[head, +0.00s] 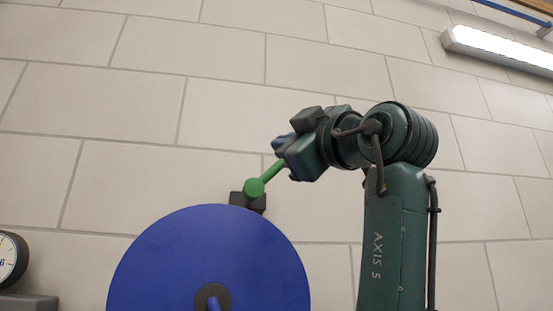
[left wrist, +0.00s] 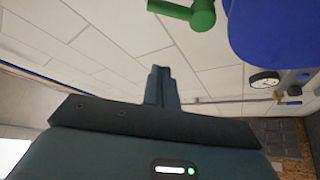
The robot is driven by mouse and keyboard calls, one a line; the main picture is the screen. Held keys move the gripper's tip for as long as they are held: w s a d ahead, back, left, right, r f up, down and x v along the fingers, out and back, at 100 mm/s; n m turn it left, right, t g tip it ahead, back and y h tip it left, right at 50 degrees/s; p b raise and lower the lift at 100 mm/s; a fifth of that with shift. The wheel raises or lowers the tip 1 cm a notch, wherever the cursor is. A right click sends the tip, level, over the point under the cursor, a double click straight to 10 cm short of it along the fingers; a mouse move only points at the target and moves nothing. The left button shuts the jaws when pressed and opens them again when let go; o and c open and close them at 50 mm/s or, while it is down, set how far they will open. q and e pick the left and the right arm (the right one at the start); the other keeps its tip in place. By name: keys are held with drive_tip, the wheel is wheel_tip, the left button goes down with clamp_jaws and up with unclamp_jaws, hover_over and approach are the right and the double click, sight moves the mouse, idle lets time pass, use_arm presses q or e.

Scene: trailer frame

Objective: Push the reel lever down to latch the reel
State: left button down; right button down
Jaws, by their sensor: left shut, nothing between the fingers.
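The blue reel (head: 160,265) is a large disc at the bottom of the head view, cut off by the lower edge. The green reel lever (head: 267,178) slants up and right from a round knob by a dark block above the reel. My left gripper (head: 283,144) is by the lever's upper end, which it partly overlaps in this view. In the left wrist view my left gripper (left wrist: 160,70) is shut and empty, with a visible gap between its fingertips and the green lever (left wrist: 185,12) above. The blue reel (left wrist: 280,32) is at upper right there. My right gripper is out of view.
A round gauge (head: 10,258) stands at the left edge of the head view and also shows in the left wrist view (left wrist: 263,82). A pale block wall (head: 230,50) fills the background. A lit lamp (head: 500,50) hangs at upper right.

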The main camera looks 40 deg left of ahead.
use_arm(q)
wheel_tip(320, 180, up, 4)
drive_tip(key=p, duration=0.3)
hover_over(267, 177)
drive_tip(key=s, duration=0.3)
drive_tip(key=f, duration=0.1)
drive_tip(key=w+d+f, duration=0.1)
drive_tip(key=w+f, duration=0.1)
drive_tip(key=shift+w+d+f+p, duration=0.15)
drive_tip(key=shift+d+f+p, duration=0.1)
drive_tip(key=shift+d+p, duration=0.1)
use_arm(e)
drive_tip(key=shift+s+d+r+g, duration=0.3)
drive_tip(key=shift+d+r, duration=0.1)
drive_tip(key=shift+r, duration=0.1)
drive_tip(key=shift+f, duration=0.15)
